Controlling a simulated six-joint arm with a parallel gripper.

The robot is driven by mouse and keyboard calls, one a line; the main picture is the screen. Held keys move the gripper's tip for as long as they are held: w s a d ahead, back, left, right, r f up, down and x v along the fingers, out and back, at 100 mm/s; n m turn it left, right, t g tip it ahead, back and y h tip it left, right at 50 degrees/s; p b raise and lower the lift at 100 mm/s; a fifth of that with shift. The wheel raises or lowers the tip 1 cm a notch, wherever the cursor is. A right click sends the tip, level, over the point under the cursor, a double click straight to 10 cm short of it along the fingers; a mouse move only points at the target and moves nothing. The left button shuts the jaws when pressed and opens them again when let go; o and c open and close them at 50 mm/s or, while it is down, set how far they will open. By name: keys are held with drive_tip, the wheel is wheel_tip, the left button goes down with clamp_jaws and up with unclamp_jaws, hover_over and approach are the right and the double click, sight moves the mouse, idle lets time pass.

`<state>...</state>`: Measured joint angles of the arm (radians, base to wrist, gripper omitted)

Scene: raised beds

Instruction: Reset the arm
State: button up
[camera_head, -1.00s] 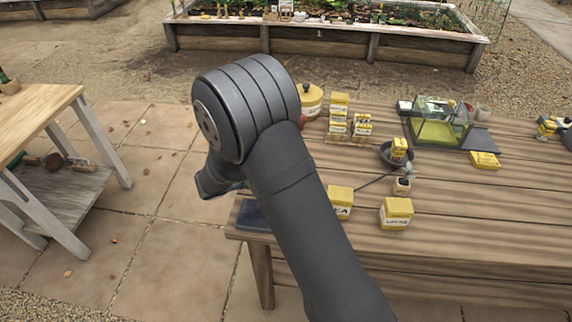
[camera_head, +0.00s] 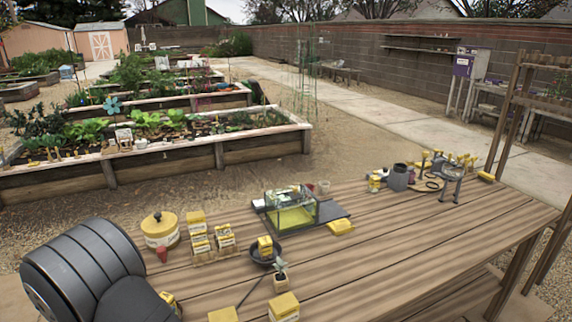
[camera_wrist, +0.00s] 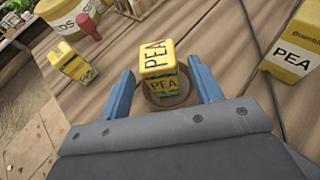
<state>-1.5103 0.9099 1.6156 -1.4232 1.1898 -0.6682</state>
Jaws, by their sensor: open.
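My gripper (camera_wrist: 160,66) is open in the wrist view, with its two blue fingers on either side of a yellow box marked PEA (camera_wrist: 160,68). Gaps show between the box and both fingers. The box stands upright on or in front of a round brown base (camera_wrist: 170,98); I cannot tell which. In the head view my dark arm fills the lower left corner, and its gripper is out of that picture.
On the wooden table (camera_head: 400,235) stand a yellow-lidded tin (camera_head: 160,230), several yellow boxes (camera_head: 284,307), a dark bowl (camera_head: 262,259), a small potted seedling (camera_head: 281,280) and a glass tank (camera_head: 290,210). Another PEA box (camera_wrist: 291,52) is right of my gripper. The table's right middle is clear.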

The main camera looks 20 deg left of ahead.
drive_tip(key=x, duration=0.5)
drive_tip(key=shift+w+d+f, duration=0.1)
drive_tip(key=shift+w, duration=0.1)
drive_tip(key=shift+w+r, duration=0.1)
drive_tip(key=shift+r, duration=1.75)
